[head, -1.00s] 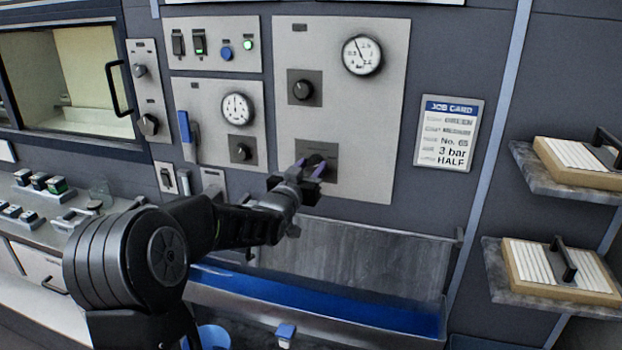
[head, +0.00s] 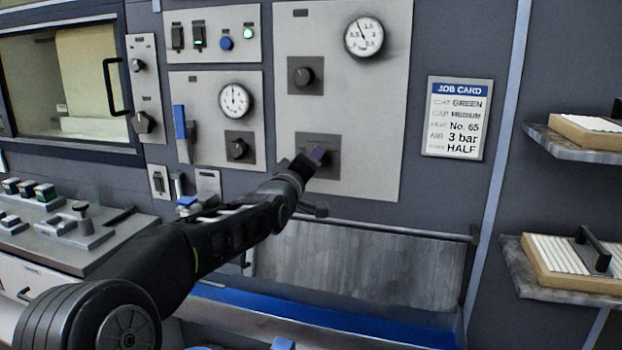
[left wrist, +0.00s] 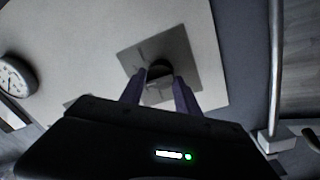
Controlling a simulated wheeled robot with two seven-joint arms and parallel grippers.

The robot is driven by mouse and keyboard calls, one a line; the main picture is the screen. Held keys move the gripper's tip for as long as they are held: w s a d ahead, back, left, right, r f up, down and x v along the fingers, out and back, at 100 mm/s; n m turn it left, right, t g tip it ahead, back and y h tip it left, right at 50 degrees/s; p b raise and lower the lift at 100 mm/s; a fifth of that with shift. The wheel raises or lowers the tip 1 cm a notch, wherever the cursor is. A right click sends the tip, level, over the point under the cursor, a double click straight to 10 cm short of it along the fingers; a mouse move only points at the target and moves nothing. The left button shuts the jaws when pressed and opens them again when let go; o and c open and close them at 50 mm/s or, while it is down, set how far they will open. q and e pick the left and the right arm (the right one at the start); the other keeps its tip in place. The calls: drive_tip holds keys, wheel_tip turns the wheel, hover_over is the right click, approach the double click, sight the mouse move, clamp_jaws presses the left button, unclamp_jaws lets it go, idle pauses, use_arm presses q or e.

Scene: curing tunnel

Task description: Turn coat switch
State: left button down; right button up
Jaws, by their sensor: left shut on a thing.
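The switch is a dark round knob (left wrist: 158,69) on a square grey plate (head: 332,143), low on the right-hand light panel (head: 358,110). My left gripper (head: 317,154) reaches up to this plate from the lower left and covers the knob in the head view. In the left wrist view its two purple fingers (left wrist: 160,92) stand on either side of the knob, shut on it. The knob's pointer and the plate's marks cannot be read. My right gripper is in neither view.
A similar knob (head: 303,75) and a gauge (head: 364,36) sit higher on the panel. A job card (head: 458,118) hangs at the right, reading coat green. A rail (head: 385,229) and blue-lined trough (head: 330,312) lie below. Shelves (head: 572,280) with panels stand at right.

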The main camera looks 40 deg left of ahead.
use_arm(q)
drive_tip(key=shift+f+n+b, duration=0.15)
drive_tip(key=shift+n+b, duration=1.85)
drive_tip(key=shift+n, duration=0.5)
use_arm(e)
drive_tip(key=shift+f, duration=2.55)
use_arm(q)
drive_tip(key=c, duration=0.9)
unclamp_jaws()
drive_tip(key=v, duration=0.7)
drive_tip(key=shift+s+d, duration=0.15)
drive_tip(key=shift+s, duration=0.2)
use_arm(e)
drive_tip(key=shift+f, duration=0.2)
